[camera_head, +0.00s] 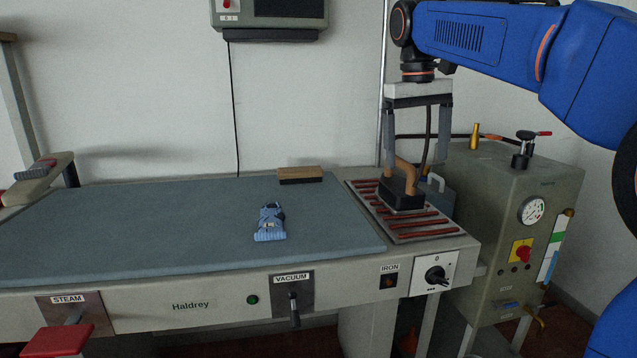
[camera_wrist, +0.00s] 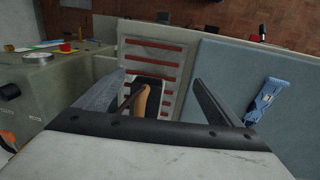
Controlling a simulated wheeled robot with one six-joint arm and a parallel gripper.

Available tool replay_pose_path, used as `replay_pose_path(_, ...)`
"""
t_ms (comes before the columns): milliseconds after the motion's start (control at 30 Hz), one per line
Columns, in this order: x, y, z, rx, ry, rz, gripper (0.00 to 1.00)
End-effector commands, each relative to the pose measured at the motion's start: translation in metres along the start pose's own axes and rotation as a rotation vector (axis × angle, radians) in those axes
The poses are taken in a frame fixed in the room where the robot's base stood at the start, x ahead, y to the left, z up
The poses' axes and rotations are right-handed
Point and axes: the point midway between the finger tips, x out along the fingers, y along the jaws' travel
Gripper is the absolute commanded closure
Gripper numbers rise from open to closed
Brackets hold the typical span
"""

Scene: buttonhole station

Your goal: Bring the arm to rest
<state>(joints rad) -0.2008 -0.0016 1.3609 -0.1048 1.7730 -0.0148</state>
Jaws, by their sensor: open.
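My gripper (camera_head: 416,152) is open above the iron rest (camera_head: 432,229) at the right end of the ironing table. Its two fingers point down, one on each side of the iron's tan handle in the head view. The iron (camera_head: 402,195) has a dark body and stands on the red-barred rest. In the wrist view my gripper (camera_wrist: 165,98) shows spread fingers with the iron's handle (camera_wrist: 142,101) between them. I cannot tell whether a finger touches the handle. My blue arm reaches in from the upper right.
A folded blue garment (camera_head: 269,223) lies on the grey-blue board (camera_head: 180,225), with a wooden block (camera_head: 300,174) behind it. A steam generator (camera_head: 495,230) with gauge and valve stands right of the table. A cable runs near the iron. The board's left part is clear.

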Motion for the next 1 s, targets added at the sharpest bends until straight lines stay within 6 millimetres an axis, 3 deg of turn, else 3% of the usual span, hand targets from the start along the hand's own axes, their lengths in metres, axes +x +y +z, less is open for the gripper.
replay_pose_path(267,0.013,0.006,0.025,0.014,0.032,-0.006,0.12)
replay_pose_path(500,0.036,0.01,0.061,0.033,0.077,-0.016,0.12)
replay_pose_path(767,0.09,0.014,0.127,0.072,0.158,-0.031,0.12)
replay_pose_path(1000,0.152,0.01,0.189,0.114,0.237,-0.045,0.12)
